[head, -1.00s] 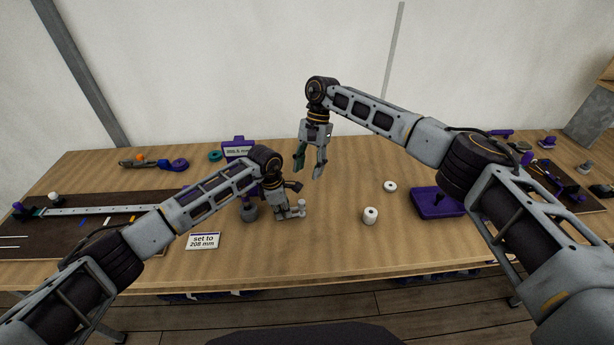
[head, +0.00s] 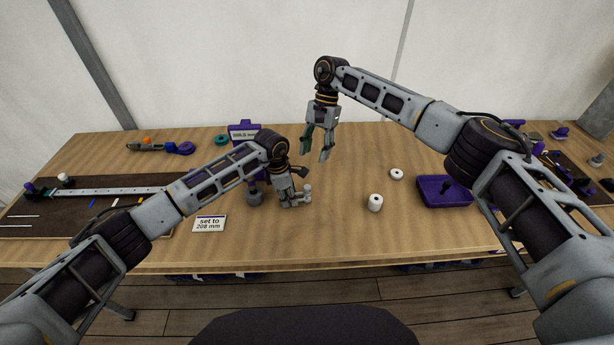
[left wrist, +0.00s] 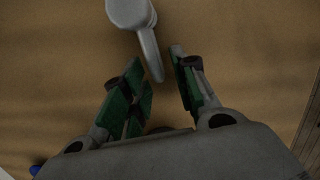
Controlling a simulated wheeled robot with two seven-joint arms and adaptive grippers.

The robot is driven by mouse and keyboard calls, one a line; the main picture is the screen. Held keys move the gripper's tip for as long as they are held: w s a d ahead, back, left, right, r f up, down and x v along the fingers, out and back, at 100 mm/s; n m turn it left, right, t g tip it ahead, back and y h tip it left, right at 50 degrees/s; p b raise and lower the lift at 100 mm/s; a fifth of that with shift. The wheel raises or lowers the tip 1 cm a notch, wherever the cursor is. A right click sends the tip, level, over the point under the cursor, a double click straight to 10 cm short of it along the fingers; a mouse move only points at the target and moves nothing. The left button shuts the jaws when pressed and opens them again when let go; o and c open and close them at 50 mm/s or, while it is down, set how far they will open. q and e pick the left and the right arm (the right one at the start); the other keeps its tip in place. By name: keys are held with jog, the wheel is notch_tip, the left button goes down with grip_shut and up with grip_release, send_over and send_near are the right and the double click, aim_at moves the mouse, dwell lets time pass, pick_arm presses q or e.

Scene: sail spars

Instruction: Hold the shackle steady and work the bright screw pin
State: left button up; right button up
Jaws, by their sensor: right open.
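A small light-grey metal piece (head: 306,194), perhaps the shackle with its pin, stands on the table in front of my left gripper. In the left wrist view it shows as a rounded grey head with a tapering shank (left wrist: 150,55). My left gripper (head: 290,199) is low at the table; in the wrist view its green-padded fingers (left wrist: 157,75) stand apart, with the shank's end between them. I see no clear grip on it. My right gripper (head: 317,158) is open and empty, pointing down above the table behind the left one. Shackle and pin cannot be told apart clearly.
A grey weight-like piece (head: 254,197) stands left of my left gripper. A card reading "set to 208 mm" (head: 209,224) is nearer. A white roll (head: 375,203), a white ring (head: 396,174) and a purple tray (head: 428,203) lie to the right. A dark board (head: 75,220) is at left.

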pick_arm(q)
jog(key=shift+r, duration=0.2)
notch_tip(320, 180, up, 12)
jog(key=a, duration=0.1)
jog(key=shift+a+f, duration=0.25)
jog(key=shift+a, duration=0.15)
dwell(0.4)
jog(key=shift+s+f, duration=0.1)
jog(key=shift+s, duration=0.05)
dwell(0.5)
